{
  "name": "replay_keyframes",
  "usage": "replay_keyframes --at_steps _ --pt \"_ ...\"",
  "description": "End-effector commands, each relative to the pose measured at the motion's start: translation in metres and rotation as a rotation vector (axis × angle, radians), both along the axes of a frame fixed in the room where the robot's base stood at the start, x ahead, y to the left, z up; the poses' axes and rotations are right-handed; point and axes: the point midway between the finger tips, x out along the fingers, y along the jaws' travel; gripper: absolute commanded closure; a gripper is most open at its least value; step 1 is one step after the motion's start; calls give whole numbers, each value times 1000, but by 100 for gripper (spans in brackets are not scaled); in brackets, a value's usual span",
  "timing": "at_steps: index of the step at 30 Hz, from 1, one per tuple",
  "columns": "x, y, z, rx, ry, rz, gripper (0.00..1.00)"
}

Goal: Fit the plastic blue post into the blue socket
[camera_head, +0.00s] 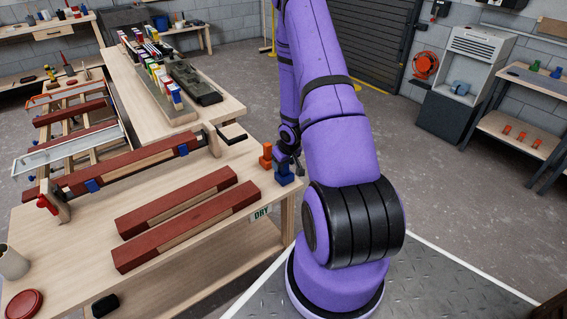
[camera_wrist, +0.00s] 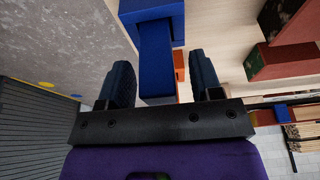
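A blue post (camera_wrist: 157,62) shows between my gripper's fingers in the wrist view, its far end meeting the wider blue socket (camera_wrist: 150,11). In the head view, the post (camera_head: 281,159) stands upright at the socket (camera_head: 283,178), near the right end of the table. I cannot tell how deep it sits. My gripper (camera_wrist: 163,68) has its dark fingers apart, one on each side of the post; a gap shows at the right finger, and the left finger is very near the post. In the head view, the gripper is mostly hidden by my purple arm.
An orange piece (camera_head: 265,157) stands just left of the blue pair. Two red-painted battens (camera_head: 187,226) lie on the table (camera_head: 240,258), with a "DRY" label (camera_head: 261,214) at its edge. A clamped batten (camera_head: 122,168) and a black-topped block (camera_head: 232,133) are behind.

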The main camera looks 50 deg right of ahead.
Motion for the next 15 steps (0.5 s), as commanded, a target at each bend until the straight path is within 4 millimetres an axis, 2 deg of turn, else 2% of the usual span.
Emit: replay_keyframes --at_steps 8,15 --pt "-2 0 9 0 -2 -1 41" --pt "-12 2 42 0 -4 -3 41"
